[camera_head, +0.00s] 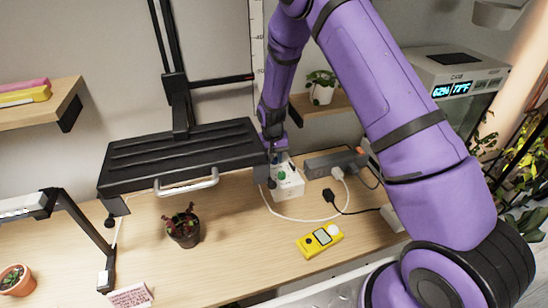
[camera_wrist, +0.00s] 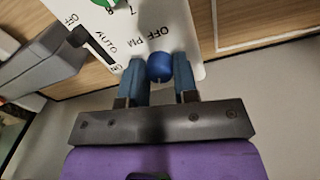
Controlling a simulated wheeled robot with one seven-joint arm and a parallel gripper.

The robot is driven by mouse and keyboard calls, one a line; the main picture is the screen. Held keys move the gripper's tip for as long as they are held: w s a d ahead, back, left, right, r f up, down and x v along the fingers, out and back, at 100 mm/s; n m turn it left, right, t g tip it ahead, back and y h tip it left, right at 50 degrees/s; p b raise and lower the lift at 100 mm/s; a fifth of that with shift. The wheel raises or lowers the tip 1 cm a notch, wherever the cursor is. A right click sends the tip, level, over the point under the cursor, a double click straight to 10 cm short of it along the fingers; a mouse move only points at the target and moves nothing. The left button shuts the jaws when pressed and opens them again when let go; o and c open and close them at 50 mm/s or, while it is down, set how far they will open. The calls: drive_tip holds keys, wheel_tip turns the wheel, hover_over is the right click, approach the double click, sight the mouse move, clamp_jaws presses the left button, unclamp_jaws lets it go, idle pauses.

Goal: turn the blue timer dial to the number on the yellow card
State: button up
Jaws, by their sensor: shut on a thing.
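The timer is a white box (camera_head: 289,187) on the table, below the end of my arm in the head view. In the wrist view its white face (camera_wrist: 125,50) carries a blue dial (camera_wrist: 160,67) by the words OFF and PM. My gripper (camera_wrist: 160,76) has its two blue-grey fingers on either side of this dial and is shut on it. The dial's pointer and setting cannot be read. A green dial (camera_wrist: 108,2) with numbers is cut off at the top edge. I cannot make out a yellow card with a number in either view.
A black slide switch (camera_wrist: 92,42) marked OFF, AUTO and ON is beside the dial. A grey power strip (camera_head: 335,163) with plugs and cables lies right of the timer. A black lamp (camera_head: 185,155) stands close on the left. A yellow meter (camera_head: 320,240) lies in front.

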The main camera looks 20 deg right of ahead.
drive_tip(key=shift+n, duration=2.3)
drive_tip(key=o, duration=0.9)
drive_tip(key=shift+r, duration=0.15)
drive_tip(key=r, duration=1)
drive_tip(key=shift+a+r, duration=0.25)
drive_tip(key=shift+r, duration=0.05)
